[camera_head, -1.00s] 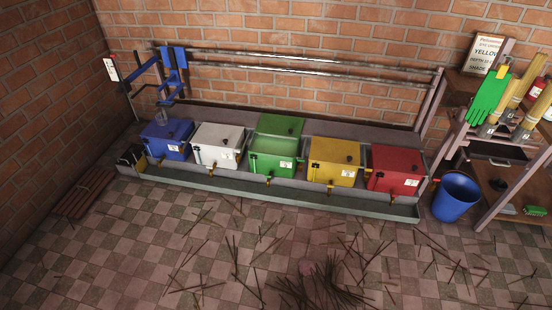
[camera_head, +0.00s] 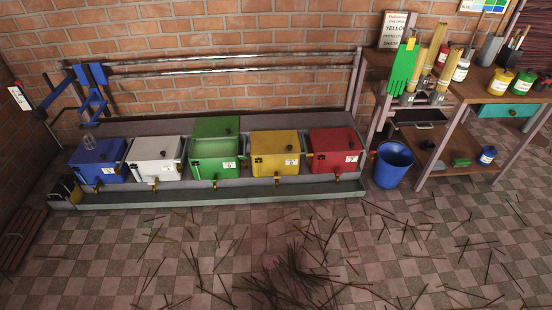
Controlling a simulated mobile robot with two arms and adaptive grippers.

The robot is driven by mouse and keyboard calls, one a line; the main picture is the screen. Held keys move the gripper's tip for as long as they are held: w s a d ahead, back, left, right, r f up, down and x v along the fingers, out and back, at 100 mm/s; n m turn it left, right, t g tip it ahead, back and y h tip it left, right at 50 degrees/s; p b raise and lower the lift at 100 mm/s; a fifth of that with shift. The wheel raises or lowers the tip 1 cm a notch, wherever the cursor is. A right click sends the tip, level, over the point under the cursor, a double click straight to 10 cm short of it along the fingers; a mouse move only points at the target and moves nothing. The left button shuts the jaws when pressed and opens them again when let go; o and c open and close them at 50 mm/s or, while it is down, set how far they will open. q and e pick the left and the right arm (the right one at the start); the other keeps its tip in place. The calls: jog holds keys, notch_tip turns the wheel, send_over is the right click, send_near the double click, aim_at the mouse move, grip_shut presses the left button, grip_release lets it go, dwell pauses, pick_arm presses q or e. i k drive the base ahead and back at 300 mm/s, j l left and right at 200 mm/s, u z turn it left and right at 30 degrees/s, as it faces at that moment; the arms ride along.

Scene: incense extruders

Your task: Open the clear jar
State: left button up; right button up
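Neither of my grippers is in view. Which thing is the clear jar I cannot tell for sure.
Blue (camera_head: 97,161), white (camera_head: 155,158), green (camera_head: 215,160), yellow (camera_head: 277,156) and red (camera_head: 335,150) boxes line a grey trough (camera_head: 220,196). A blue bucket (camera_head: 393,166) stands beside the shelf unit (camera_head: 470,90). Thin sticks (camera_head: 290,275) litter the otherwise open tiled floor.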

aim_at(459, 75)
jog(key=z, duration=1.3)
jog(key=i+l+u, duration=0.1)
jog(key=i+l, duration=0.2)
jog(key=i, duration=0.25)
jog(key=i+l+u, duration=0.15)
jog(key=i+l, duration=0.15)
jog(key=i, duration=0.2)
jog(key=i+l+u, duration=0.1)
jog(key=i+l, duration=0.3)
jog(key=i, duration=0.1)
